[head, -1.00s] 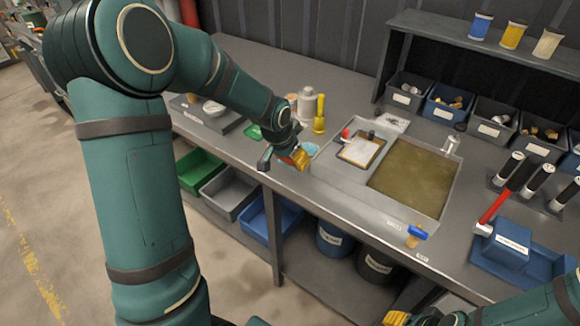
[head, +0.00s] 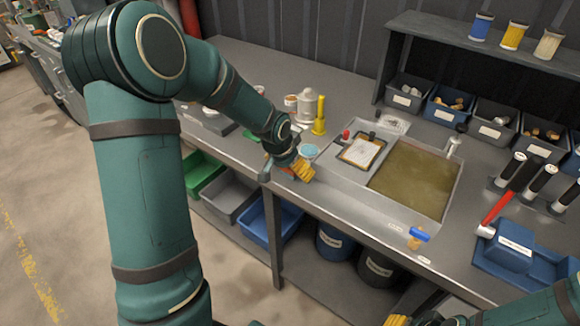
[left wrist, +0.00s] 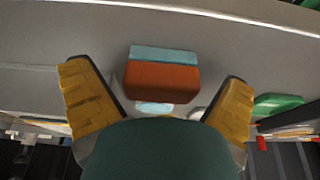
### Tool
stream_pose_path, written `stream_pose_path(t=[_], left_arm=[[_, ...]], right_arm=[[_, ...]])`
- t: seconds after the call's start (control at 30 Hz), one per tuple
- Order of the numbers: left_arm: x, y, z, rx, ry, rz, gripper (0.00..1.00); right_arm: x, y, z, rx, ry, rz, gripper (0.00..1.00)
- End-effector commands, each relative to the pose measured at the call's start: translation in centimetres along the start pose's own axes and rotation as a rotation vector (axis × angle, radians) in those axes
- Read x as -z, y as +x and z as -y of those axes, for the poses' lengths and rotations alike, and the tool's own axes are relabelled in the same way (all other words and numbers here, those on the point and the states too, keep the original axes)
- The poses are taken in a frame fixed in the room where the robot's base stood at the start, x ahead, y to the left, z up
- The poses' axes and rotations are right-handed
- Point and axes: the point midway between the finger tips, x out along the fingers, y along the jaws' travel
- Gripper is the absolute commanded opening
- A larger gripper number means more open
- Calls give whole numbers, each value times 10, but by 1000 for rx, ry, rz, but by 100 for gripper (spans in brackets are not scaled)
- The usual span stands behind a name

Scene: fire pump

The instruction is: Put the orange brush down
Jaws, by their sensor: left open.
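The orange brush (left wrist: 162,82), an orange block with a light blue strip along one side, shows between the fingers of my left gripper in the left wrist view. Gaps show between it and both fingers. My left gripper (head: 287,168) is open, with yellow-orange finger pads, at the front edge of the grey workbench (head: 255,62); it also shows in the left wrist view (left wrist: 160,108). In the head view the brush is not clearly visible behind the gripper. My right gripper (head: 397,319) shows only partly at the bottom edge, its jaws unclear.
A light blue round item (head: 309,151) lies close beside my left gripper. A yellow bottle (head: 320,115) stands behind it. A clipboard (head: 362,151) and a basin of murky liquid (head: 412,178) are to the right. Blue, grey and green bins sit below the bench.

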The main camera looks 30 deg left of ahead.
Motion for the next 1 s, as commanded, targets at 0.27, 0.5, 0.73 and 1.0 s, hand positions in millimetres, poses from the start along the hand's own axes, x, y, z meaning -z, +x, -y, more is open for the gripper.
stream_pose_path(t=[0.27, 0.5, 0.73, 1.0], left_arm=[[2, -40, 0, 1, 0, -5, 100], [2, -90, 0, 1, 0, -4, 100], [1, -117, 0, 0, 1, -1, 100], [0, -122, 0, 0, 0, 0, 100]], right_arm=[[-1, -11, 4, 0, 1, 5, 47], [-2, -21, 8, 1, 1, 10, 47], [-3, -26, 10, 1, 2, 13, 47], [-3, -27, 10, 1, 2, 14, 47]])
